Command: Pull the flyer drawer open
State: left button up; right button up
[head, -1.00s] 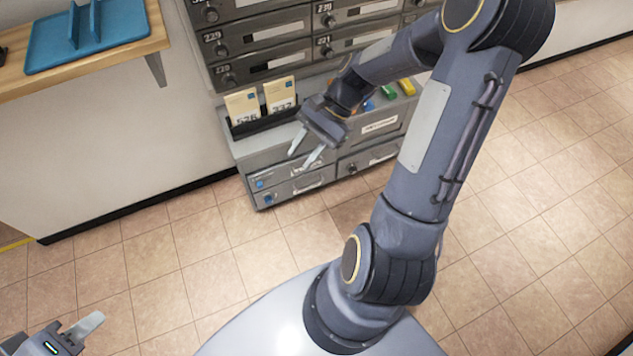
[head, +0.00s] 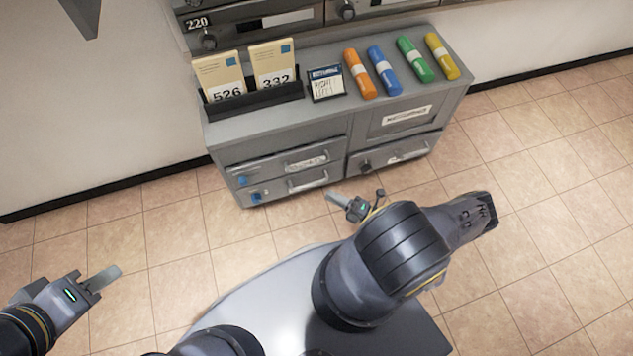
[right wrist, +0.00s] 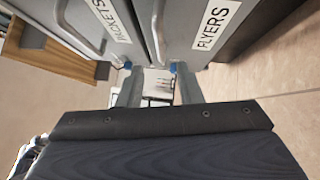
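The flyer drawer, labelled FLYERS in the right wrist view (right wrist: 214,28), appears to be the lower left drawer (head: 262,194) of the grey cabinet. It looks shut. Its bar handle shows in the head view (head: 308,180) and in the right wrist view (right wrist: 158,32). My right gripper (head: 335,198) is low in front of the cabinet, just right of that handle. In the right wrist view its fingers (right wrist: 158,88) are apart, with nothing between them, and short of the handle. My left gripper (head: 103,278) is far left over the floor; its opening is unclear.
The PACKETS drawer (right wrist: 110,18) is directly above. Tiled floor (head: 130,235) is clear on the left.

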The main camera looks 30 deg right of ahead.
jog(key=f+x, duration=0.1)
jog(key=x, duration=0.6)
jog(key=shift+w+a+r+b, duration=0.2)
jog(key=shift+w+r+b, duration=0.1)
jog(key=shift+r, duration=0.25)
grip_shut()
